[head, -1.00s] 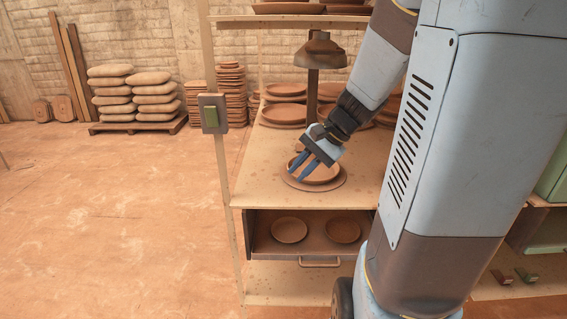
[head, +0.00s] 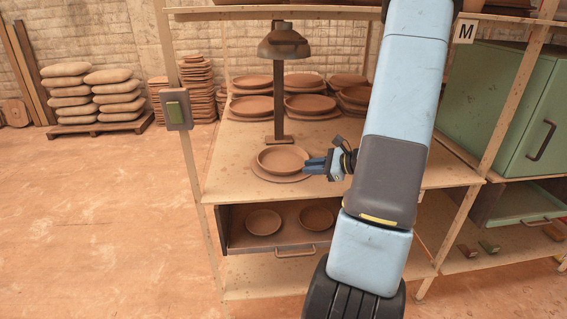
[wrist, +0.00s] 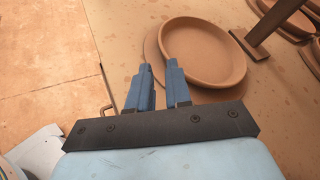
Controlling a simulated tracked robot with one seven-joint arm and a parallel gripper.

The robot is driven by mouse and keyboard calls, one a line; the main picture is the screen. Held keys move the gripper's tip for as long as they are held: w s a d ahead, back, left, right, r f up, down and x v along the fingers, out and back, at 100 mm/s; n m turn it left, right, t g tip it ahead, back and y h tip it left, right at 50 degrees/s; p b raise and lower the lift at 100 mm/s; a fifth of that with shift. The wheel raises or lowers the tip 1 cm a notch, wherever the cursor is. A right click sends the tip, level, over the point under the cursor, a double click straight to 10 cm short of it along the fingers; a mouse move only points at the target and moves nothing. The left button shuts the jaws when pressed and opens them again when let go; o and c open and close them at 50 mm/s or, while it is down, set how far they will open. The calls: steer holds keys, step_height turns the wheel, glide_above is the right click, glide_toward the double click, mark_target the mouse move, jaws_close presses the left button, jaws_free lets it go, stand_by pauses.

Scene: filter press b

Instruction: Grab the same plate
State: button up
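A brown clay plate (head: 283,158) sits on a wider flat round disc (head: 263,175) on the shelf top, in front of the lamp. The plate also shows in the wrist view (wrist: 205,50), ahead and to the right of my fingers. My gripper (head: 306,166) is at the plate's right side in the head view, blue fingers pointing left at its rim. In the wrist view my gripper (wrist: 158,64) has a narrow gap between its fingers, with nothing seen held. The right fingertip overlaps the plate's edge there; I cannot tell whether it touches.
A dark lamp (head: 283,45) stands behind the plate. Several stacked plates (head: 308,103) fill the shelf's back. Below is an open drawer (head: 296,253) with two plates.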

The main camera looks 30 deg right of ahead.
steer(key=x, duration=1.3)
steer(key=shift+w+f, duration=0.25)
steer(key=shift+w, duration=0.1)
steer(key=shift+c, duration=0.2)
jaws_close()
